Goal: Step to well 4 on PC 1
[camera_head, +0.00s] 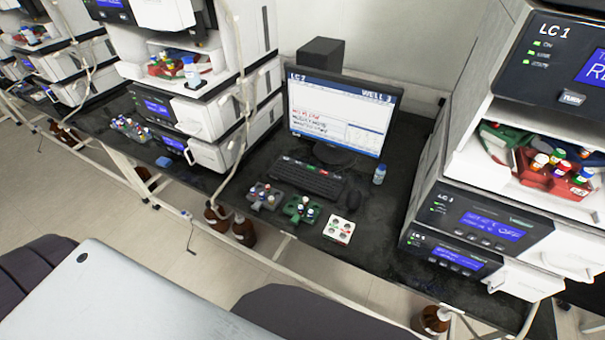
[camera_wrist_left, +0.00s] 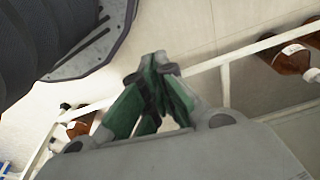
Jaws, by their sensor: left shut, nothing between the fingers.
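A computer monitor (camera_head: 338,112) stands on the dark bench in the head view. Its top bar reads "WELL 3" at the right, and a small label at its left looks like "LC 2". A black keyboard (camera_head: 308,178) lies in front of it, with a dark mouse (camera_head: 347,201) to its right. My right gripper is in neither view.
Instrument stacks stand left (camera_head: 195,120) and right (camera_head: 465,230) of the monitor. Vial racks, one grey (camera_head: 264,197) and one green (camera_head: 302,209), sit beside the white pad. A small bottle (camera_head: 379,174) stands right of the keyboard. Brown bottles (camera_head: 244,231) stand below the bench.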

